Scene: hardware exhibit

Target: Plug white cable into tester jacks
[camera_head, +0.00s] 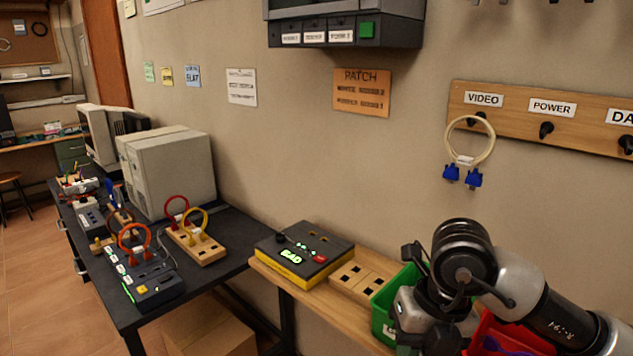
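The white cable (490,150) hangs as a loop from a peg on the wooden wall rail, under the VIDEO label. Its two blue plugs (462,177) hang downward, side by side. The tester (303,254) is a black box with a yellow lower edge on the wooden bench, and its green display reads BAD. It has a red button or light and small dark details on top; I cannot make out which are jacks. My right gripper (415,258) is at the lower right, below the cable and right of the tester. Its fingers are largely hidden by my arm. My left gripper is out of view.
A wooden block with square holes (360,280) lies beside the tester. A green bin (385,310) and a red bin (510,335) stand near my arm. The dark table (215,272) at left holds monitors, another device and coloured cable loops. The wall below the rail is clear.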

